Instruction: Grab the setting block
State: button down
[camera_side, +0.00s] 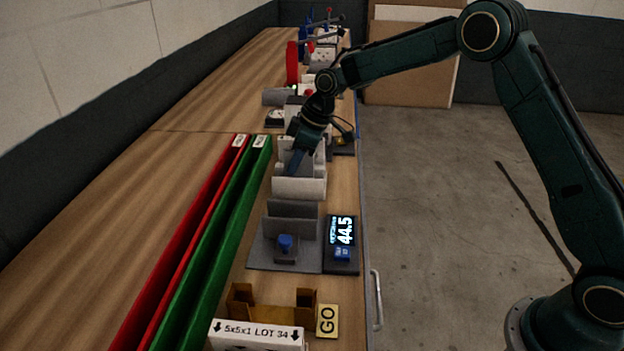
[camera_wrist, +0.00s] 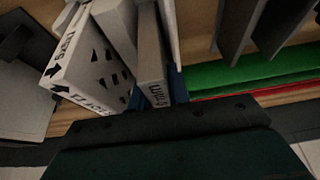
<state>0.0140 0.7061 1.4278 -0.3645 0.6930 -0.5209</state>
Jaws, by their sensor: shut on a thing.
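My gripper (camera_side: 299,156) reaches down into a light grey rack (camera_side: 300,187) in the middle of the bench in the side view. In the wrist view its blue fingers (camera_wrist: 157,93) are shut on a narrow beige-grey block with dark lettering on its end, which looks like the setting block (camera_wrist: 150,50). The lettering is too blurred to read surely. The block stands beside a pale slab (camera_wrist: 116,25) and a white printed filter box (camera_wrist: 88,65). In the side view the block is hidden by the gripper and the rack.
A grey fixture with a blue knob (camera_side: 285,242) and a display reading 44.5 (camera_side: 342,231) stand in front. Green (camera_side: 222,225) and red (camera_side: 187,248) channels run along the left.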

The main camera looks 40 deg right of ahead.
jog(key=shift+r, duration=0.1)
notch_tip(320, 180, up, 20)
jog(key=shift+f, duration=0.2)
dwell(0.6)
jog(key=shift+r, duration=0.15)
